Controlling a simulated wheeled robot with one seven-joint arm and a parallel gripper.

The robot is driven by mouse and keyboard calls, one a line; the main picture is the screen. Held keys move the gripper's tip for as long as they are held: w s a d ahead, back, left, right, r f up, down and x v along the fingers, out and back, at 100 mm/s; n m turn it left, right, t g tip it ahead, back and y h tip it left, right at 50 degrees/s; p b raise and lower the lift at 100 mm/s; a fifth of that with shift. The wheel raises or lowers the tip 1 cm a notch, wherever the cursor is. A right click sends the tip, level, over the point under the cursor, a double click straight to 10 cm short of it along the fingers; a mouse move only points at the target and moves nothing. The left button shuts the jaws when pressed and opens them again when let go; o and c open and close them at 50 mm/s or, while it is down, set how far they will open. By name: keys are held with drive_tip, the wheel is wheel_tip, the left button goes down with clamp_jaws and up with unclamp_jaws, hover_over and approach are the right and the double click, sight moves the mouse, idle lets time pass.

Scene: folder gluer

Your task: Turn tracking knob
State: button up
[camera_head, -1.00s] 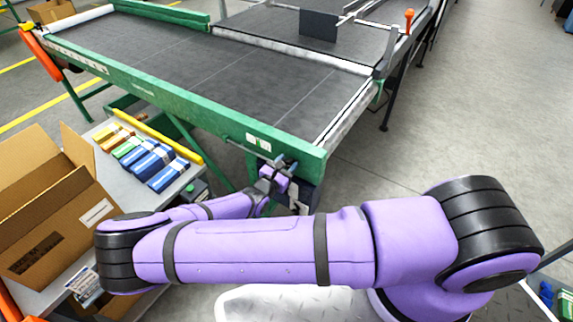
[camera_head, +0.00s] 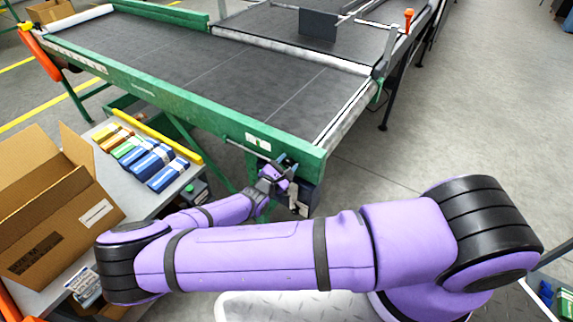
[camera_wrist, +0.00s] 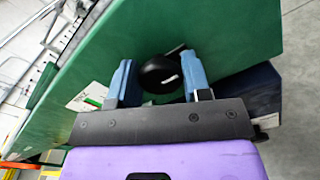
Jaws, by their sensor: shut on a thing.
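The tracking knob (camera_wrist: 160,74) is a round black knob with a small white mark, on the green end of the conveyor frame (camera_wrist: 235,35) in the wrist view. My gripper (camera_wrist: 161,82) has one blue-grey finger on each side of the knob and is shut on it. In the head view my gripper (camera_head: 280,168) is at the near corner of the green conveyor frame, and the knob cannot be made out there.
The conveyor's dark belt (camera_head: 220,65) stretches behind the frame. At left, a grey table holds an open cardboard box (camera_head: 60,215), several small coloured boxes (camera_head: 150,160) and a yellow bar (camera_head: 150,135). Open floor (camera_head: 470,110) lies at right.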

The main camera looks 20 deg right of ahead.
drive_tip(key=o, duration=0.8)
drive_tip(key=shift+o, duration=0.2)
drive_tip(key=v, duration=1.1)
